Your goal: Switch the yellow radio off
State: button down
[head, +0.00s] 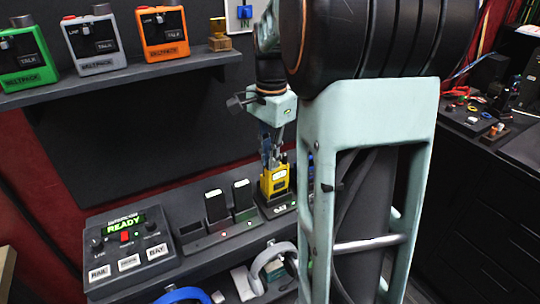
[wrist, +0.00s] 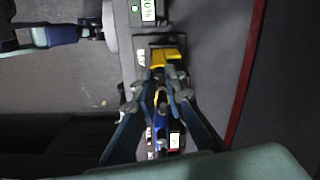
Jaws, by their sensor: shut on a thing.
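My gripper (head: 272,160) points down from above and is shut on the top of the yellow radio. In the wrist view the fingertips (wrist: 164,80) meet close to the yellow body. The exact part between them, and any knob there, is hidden.
Two black units (head: 216,205) with lit tops stand left of the yellow radio. A control box (head: 125,240) reading READY is further left. Headphones (head: 268,265) lie below. Green (head: 25,60), grey (head: 93,45) and orange (head: 162,33) radios stand on the upper shelf. Something blue (wrist: 160,132) is beside my fingers.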

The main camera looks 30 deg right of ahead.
jog(key=c, duration=2)
grip_release()
jog(key=shift+o, duration=0.2)
notch_tip(320, 180, up, 12)
jog(key=shift+s, duration=0.15)
jog(key=shift+r, duration=0.1)
